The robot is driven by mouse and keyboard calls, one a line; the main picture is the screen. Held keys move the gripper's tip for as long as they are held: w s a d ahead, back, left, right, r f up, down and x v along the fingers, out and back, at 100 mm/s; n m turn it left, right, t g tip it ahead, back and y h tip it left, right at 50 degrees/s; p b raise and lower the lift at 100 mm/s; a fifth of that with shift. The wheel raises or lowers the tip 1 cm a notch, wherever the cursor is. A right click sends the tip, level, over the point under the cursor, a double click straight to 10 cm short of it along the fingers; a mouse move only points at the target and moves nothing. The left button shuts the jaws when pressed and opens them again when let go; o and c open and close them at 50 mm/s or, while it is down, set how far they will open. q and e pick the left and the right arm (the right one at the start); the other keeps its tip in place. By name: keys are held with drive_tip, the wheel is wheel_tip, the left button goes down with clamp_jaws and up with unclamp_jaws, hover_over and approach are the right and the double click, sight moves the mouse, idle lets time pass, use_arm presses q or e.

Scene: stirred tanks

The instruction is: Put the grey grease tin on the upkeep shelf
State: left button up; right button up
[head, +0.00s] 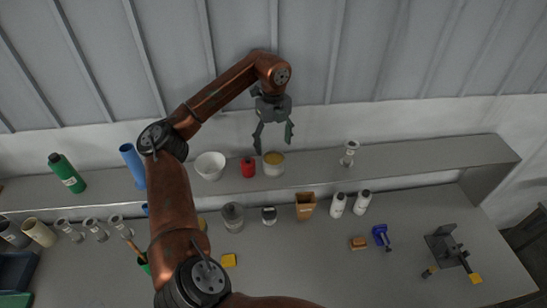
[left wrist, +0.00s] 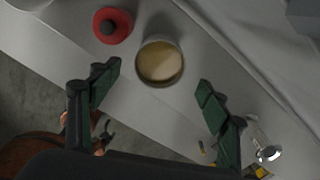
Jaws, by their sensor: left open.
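A short, pale grey round tin with a yellowish-tan top (head: 273,163) stands upright on the raised shelf (head: 420,167), just right of a red tin (head: 248,167). I take it for the grease tin; its label cannot be read. My left gripper (head: 273,137) is open and empty, pointing down just above it. In the left wrist view the tin (left wrist: 160,62) shows beyond and between the spread fingertips (left wrist: 158,80), touching neither. My right gripper is not in the head view; a small dark claw at the lower left of the left wrist view may be it, unclear.
A white bowl (head: 210,165) stands left of the red tin; a silver fitting (head: 349,153) stands to the right. The wall is close behind. The bench below holds white bottles (head: 338,204), a wooden box (head: 305,205) and a vice-like tool (head: 447,250). The shelf's right end is clear.

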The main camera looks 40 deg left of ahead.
use_arm(q)
drive_tip(key=shift+r, duration=1.4)
drive_tip(key=shift+s+f, duration=0.1)
